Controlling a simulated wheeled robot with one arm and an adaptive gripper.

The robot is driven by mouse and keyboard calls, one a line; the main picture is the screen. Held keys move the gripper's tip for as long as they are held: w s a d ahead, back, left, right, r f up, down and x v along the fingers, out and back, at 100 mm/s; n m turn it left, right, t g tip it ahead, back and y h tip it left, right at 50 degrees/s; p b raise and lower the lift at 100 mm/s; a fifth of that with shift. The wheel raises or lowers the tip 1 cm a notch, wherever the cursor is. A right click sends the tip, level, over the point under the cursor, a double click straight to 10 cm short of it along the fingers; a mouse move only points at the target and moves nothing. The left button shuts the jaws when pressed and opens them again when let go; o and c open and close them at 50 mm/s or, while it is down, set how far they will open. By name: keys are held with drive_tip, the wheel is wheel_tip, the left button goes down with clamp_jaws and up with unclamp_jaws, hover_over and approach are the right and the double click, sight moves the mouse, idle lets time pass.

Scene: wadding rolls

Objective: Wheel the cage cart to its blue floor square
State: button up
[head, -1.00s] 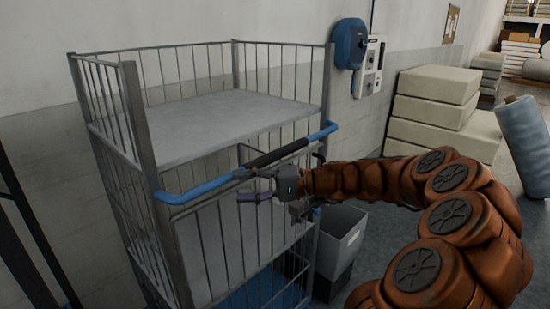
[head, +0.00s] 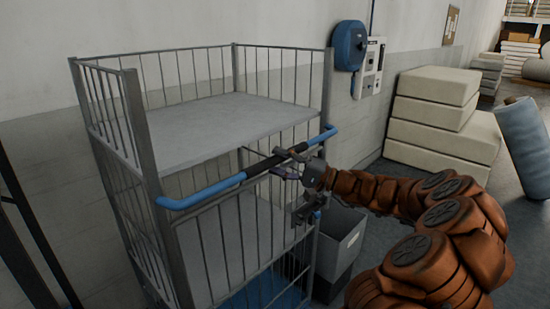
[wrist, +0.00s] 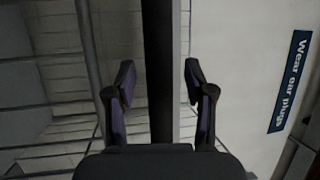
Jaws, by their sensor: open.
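The grey wire cage cart (head: 147,135) stands upright against the wall at left, with flat grey shelves. Its push bar (head: 205,192) is blue with a black middle grip (head: 268,160). My gripper (head: 284,163) is open at the right part of the black grip. In the wrist view the dark bar (wrist: 160,75) runs between the open fingers (wrist: 160,88), with gaps on both sides; I cannot tell how deep it sits. A blue surface (head: 262,289) shows low through the bars; I cannot tell whether it is cart deck or floor. No blue floor square is clearly visible.
A grey bin (head: 341,237) stands close right of the cart. Stacked cream slabs (head: 440,118) line the wall, and a blue-grey roll (head: 524,145) stands at far right. A blue wall unit (head: 349,45) hangs behind the cart. Grey floor between slabs and roll is clear.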

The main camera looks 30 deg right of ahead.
drive_tip(key=shift+x, duration=0.75)
drive_tip(key=shift+c, duration=0.3)
clamp_jaws()
